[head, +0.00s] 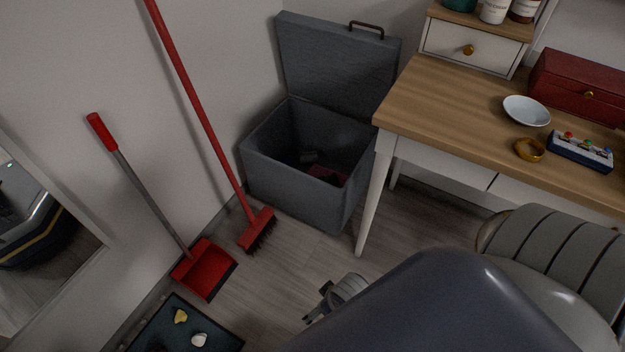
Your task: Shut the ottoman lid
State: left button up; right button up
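The ottoman (285,185) is a dark grey fabric box on the floor against the wall, left of the desk. Its lid (338,70) stands open, upright at the back, with a brown handle (367,30) on its top edge. Inside the dark box lie a reddish cloth (325,174) and a small dark item. My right gripper (316,302) shows small at the bottom centre, in front of the ottoman and apart from it. Its dark fingers look spread and empty. My arm hides part of it. My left gripper is not in view.
A wooden desk (445,98) stands close on the right, holding a bowl (526,110), a red box (580,88) and a small drawer unit (472,45). A red broom (205,115) and dustpan (205,270) lean at left. A dark tray (225,335) lies on the floor.

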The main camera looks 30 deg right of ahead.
aim_at(349, 69)
jog(key=z, duration=1.25)
jog(key=u, duration=0.1)
jog(key=i, duration=0.05)
